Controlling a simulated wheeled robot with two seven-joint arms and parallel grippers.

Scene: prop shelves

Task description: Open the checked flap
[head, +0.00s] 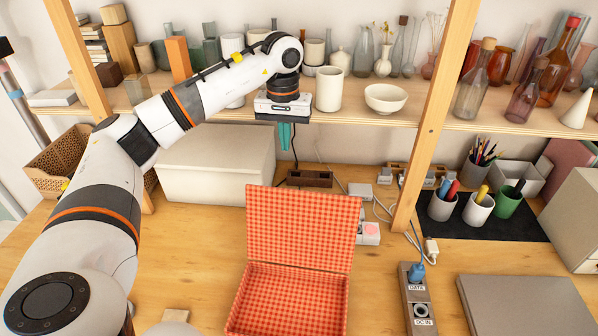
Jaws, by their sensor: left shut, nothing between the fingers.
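A red-and-white checked box (288,302) sits on the wooden desk at the lower middle. Its checked flap (303,228) stands raised at the back edge, roughly upright, with the open inside of the box showing in front of it. The inside looks empty. My left gripper (285,134) points down above and behind the flap, apart from it. Its teal fingers are shut with nothing held. My right gripper is not in view.
A cream box (216,164) stands left of the flap. A shelf (420,111) with bowls and bottles runs behind, and a wooden post (434,120) rises at right. A socket strip (419,300) and grey laptop-like slab (527,305) lie right of the checked box.

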